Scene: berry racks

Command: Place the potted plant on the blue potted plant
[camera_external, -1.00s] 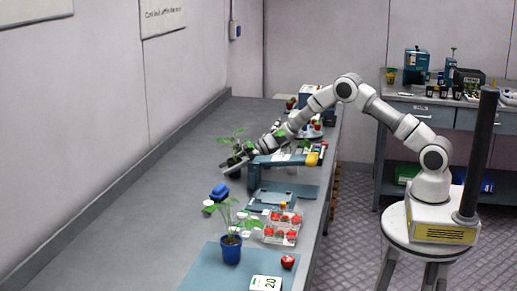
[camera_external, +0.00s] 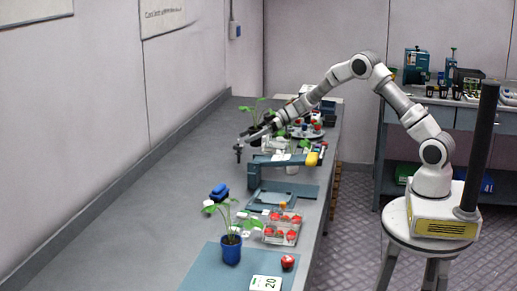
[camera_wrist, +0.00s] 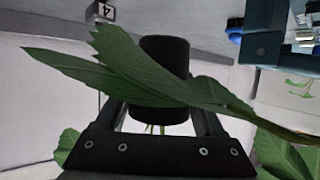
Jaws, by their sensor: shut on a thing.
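The blue potted plant (camera_external: 231,250) stands upright on the blue-grey mat at the near end of the bench, with green leaves above its rim. My gripper (camera_external: 243,144) is above the bench, well behind it. It is shut on the potted plant, whose dark pot (camera_wrist: 165,60) sits between the fingers in the wrist view. Broad green leaves (camera_wrist: 150,80) cross in front of the pot and hide part of it. In the external view the held pot is small and hard to separate from the dark fingers.
A blue device with a yellow end (camera_external: 312,159) stands below my arm. A dark blue object (camera_external: 219,191), a clear box of red berries (camera_external: 282,234), a red berry (camera_external: 288,262) and a white card (camera_external: 266,283) lie nearer. The bench's left side is clear.

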